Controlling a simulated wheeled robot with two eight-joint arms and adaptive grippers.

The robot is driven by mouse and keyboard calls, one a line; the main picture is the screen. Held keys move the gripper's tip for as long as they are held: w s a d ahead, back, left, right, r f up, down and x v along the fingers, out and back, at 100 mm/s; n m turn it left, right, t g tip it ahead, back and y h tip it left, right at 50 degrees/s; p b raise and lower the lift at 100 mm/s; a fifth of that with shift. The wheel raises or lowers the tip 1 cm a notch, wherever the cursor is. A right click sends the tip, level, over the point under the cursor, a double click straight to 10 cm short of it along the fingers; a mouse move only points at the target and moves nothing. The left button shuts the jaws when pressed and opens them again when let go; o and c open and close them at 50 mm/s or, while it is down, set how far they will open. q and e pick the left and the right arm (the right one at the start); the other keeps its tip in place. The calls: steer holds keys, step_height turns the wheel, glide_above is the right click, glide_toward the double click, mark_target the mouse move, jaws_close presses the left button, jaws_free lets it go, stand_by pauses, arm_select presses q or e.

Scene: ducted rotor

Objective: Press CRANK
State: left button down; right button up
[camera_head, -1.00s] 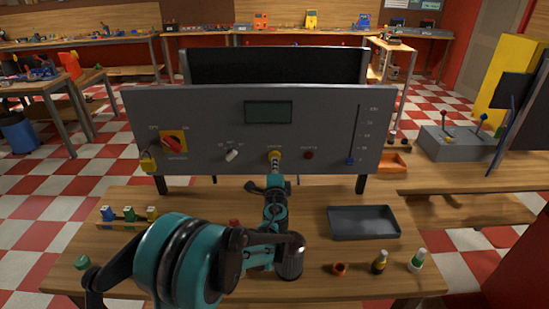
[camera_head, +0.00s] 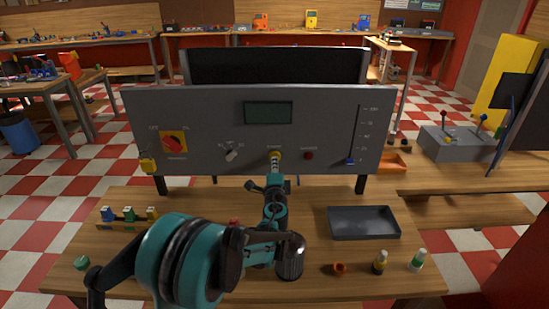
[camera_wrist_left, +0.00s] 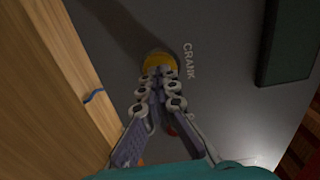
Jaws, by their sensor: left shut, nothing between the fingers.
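The grey control panel (camera_head: 205,115) stands upright at the back of the wooden table. The yellow CRANK button (camera_head: 275,154) is on its lower middle and also shows in the left wrist view (camera_wrist_left: 155,61), beside the word CRANK. My left gripper (camera_head: 275,164) is shut and empty. Its fingertips are right at the button's front and cover part of it in the left wrist view (camera_wrist_left: 157,73). They appear to touch it, but I cannot tell how far it is pushed in. My right gripper is not in view.
The panel also carries a red switch (camera_head: 173,142), a white knob (camera_head: 232,155), a dark red button (camera_head: 308,155), a blue slider (camera_head: 350,161) and a blank display (camera_head: 268,112). A dark tray (camera_head: 363,237) and small bottles (camera_head: 417,259) are at the table's right.

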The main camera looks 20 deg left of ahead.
arm_select(q)
steer(key=shift+w+a, duration=0.15)
steer(key=shift+w, duration=0.3)
stand_by(1.2)
steer(key=v, duration=0.7)
stand_by(0.5)
stand_by(0.5)
